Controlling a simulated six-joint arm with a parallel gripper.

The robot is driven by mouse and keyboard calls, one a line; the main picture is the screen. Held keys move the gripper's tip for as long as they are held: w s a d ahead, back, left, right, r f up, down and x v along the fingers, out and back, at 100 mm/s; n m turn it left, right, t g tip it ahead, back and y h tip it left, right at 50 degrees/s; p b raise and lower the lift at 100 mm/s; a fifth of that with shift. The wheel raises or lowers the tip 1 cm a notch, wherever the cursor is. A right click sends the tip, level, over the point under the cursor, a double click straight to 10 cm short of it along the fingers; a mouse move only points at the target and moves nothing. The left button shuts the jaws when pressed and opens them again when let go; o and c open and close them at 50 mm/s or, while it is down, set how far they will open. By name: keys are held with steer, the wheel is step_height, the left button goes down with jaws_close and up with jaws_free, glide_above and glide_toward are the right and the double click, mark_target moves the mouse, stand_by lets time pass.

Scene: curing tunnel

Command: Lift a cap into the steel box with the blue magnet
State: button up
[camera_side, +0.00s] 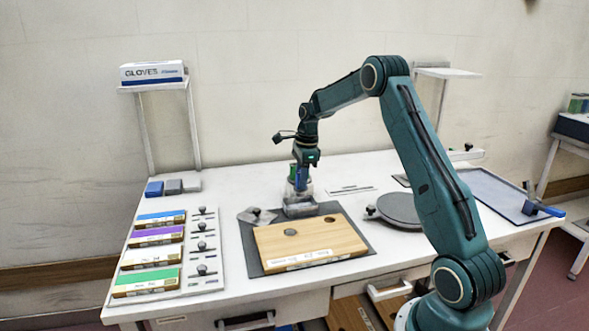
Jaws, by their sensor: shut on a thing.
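My gripper (302,168) points down above the back of the dark mat and is shut on a narrow blue piece (301,182), which looks like the blue magnet. A greenish part shows beside it. The blue piece's lower end is at a small grey metal container (299,209), probably the steel box; I cannot tell whether it touches or is inside. A round grey disc (290,232), possibly a cap or a hole, shows on the wooden board (330,243). A smaller round mark is near the board's back edge. No cap is clearly visible at the magnet.
The board lies on the dark mat (252,258). A grey metal piece with a knob (257,216) is at its left. Coloured boxes (150,257) and a knobbed strip (205,250) stand left. A round grey plate (400,211) and blue-grey tray (490,196) are right.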

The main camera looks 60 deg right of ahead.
steer(key=shift+w+a+r, duration=0.1)
steer(key=shift+w, duration=0.65)
steer(key=shift+w+a+r, duration=0.1)
steer(key=shift+w, duration=0.6)
steer(key=shift+f, duration=0.2)
steer(key=shift+f, duration=2.95)
steer(key=shift+s+f, duration=0.1)
steer(key=shift+f, duration=0.5)
steer(key=shift+r, duration=0.1)
step_height(320, 180, up, 7)
stand_by(0.9)
